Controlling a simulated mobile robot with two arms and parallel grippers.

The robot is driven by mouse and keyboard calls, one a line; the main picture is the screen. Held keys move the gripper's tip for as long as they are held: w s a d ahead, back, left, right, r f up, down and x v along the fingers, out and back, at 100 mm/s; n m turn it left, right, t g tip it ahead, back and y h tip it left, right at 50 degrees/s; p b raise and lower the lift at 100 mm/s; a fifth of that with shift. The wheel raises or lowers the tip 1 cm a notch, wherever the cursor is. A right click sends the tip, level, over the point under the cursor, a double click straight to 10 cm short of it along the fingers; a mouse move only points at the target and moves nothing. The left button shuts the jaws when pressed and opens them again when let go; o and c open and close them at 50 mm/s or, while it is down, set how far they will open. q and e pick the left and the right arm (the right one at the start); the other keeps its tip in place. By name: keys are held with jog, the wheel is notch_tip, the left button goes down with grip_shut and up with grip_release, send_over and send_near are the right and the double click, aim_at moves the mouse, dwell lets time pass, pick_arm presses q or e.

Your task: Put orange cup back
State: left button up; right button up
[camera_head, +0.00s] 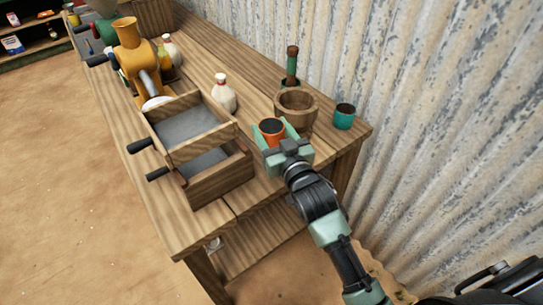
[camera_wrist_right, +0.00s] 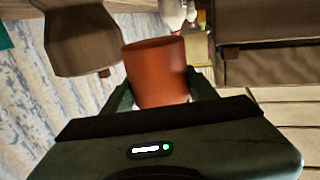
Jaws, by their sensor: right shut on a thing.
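The orange cup (camera_head: 271,130) is upright between the green fingers of my right gripper (camera_head: 279,134), at the near right part of the wooden table (camera_head: 190,232). The gripper is shut on it. In the right wrist view the orange cup (camera_wrist_right: 157,72) fills the space between the two fingers of my right gripper (camera_wrist_right: 160,88). I cannot tell whether the cup's base touches the table. My left gripper is not in view.
A wooden bowl (camera_head: 296,107) stands just behind the cup, with a teal cup (camera_head: 344,117) to its right. A wooden drawer box (camera_head: 190,126) with dark handles is to the left. A white bottle (camera_head: 223,94) and an orange grinder (camera_head: 131,50) stand farther back. Corrugated wall (camera_head: 430,110) bounds the right.

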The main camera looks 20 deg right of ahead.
notch_tip(320, 180, down, 9)
jog(key=shift+b, duration=0.35)
jog(key=shift+f, duration=0.15)
jog(key=o, duration=1.1)
jog(key=shift+o, duration=0.2)
jog(key=s+d, duration=0.1)
jog(key=s, duration=1.1)
jog(key=shift+b, duration=0.4)
